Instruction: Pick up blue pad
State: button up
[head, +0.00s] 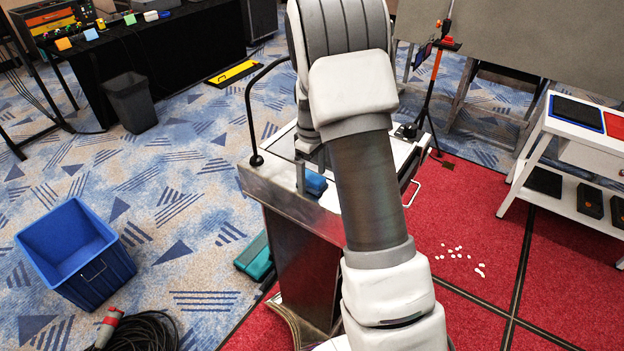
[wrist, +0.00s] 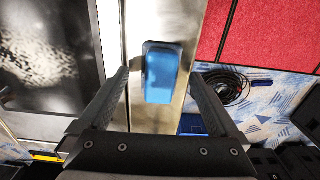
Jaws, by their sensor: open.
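The blue pad (wrist: 161,74) is a small rounded block lying on the metal edge strip of a lectern-like stand (head: 290,200). In the head view the blue pad (head: 316,183) shows just left of my arm, partly hidden. My gripper (wrist: 158,73) is open in the wrist view, with one finger on each side of the pad and gaps between them. Nothing is held. In the head view my arm covers most of the gripper and part of the stand top; one finger (head: 300,176) shows beside the pad.
A bent black microphone stem (head: 252,115) rises at the stand's left edge. A blue bin (head: 75,255) and a black cable coil (head: 140,332) are on the floor at left. A white shelf cart (head: 535,150) is at right. A teal case (head: 255,258) lies by the stand.

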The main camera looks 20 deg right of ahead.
aim_at(314, 173)
jog(key=shift+f, duration=0.35)
jog(key=c, duration=1.4)
jog(key=shift+c, duration=0.2)
jog(key=shift+r, duration=0.55)
jog(key=r, duration=0.2)
jog(key=r+b, duration=0.1)
jog(key=shift+w+d+r, duration=0.3)
jog(key=shift+w+d, duration=0.05)
jog(key=shift+d, duration=0.05)
jog(key=w+d+r, duration=0.6)
jog(key=d, duration=0.2)
jog(key=shift+w+r, duration=0.15)
jog(key=shift+w, duration=0.2)
